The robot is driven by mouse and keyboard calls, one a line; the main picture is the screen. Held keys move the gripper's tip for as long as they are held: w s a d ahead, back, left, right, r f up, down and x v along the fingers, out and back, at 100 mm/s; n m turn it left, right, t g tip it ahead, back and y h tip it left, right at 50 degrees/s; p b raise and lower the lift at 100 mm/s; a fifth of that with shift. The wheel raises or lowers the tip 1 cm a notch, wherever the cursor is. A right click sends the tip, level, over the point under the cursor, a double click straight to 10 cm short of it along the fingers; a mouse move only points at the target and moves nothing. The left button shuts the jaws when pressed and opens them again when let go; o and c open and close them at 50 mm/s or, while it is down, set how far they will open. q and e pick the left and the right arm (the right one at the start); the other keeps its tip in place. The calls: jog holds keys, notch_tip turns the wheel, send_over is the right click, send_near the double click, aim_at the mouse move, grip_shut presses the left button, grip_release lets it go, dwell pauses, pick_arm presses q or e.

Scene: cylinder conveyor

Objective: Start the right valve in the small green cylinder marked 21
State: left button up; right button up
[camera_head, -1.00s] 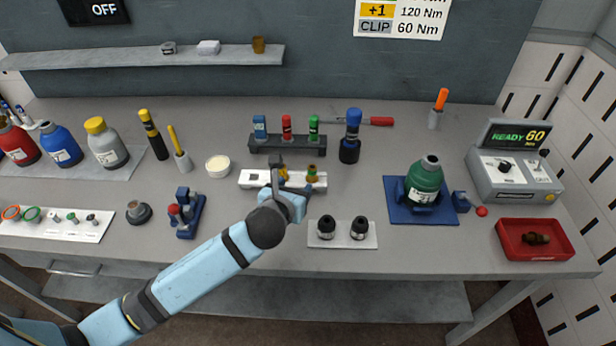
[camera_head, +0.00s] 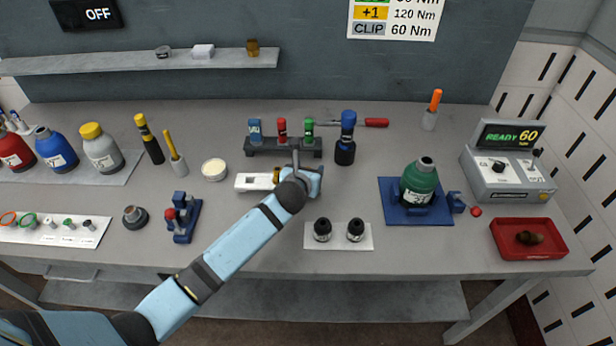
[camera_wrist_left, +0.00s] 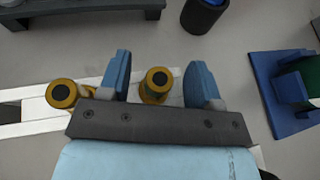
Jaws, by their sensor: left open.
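The small green cylinder (camera_head: 420,182) stands upright in a blue holder (camera_head: 392,215) on the bench, its neck open at the top; its label is too small to read surely. A white valve rack (camera_head: 252,182) lies left of it. My left gripper (camera_head: 308,172) is over the rack's right end and hides most of it. In the left wrist view my left gripper (camera_wrist_left: 162,75) is open, with the right brass valve (camera_wrist_left: 157,84) between its fingers, apart from both. The left brass valve (camera_wrist_left: 62,95) is outside the left finger. My right gripper is out of view.
A dark rack (camera_head: 284,152) with blue, red and green tools stands behind the valves, next to a blue-topped driver (camera_head: 346,135). Two black pieces stand on a white plate (camera_head: 338,243) in front. A control box (camera_head: 510,175) reads READY 60. A red tray (camera_head: 528,253) is right.

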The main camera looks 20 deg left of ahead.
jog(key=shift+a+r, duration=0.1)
pick_arm(q)
grip_shut()
jog(key=shift+r, duration=0.2)
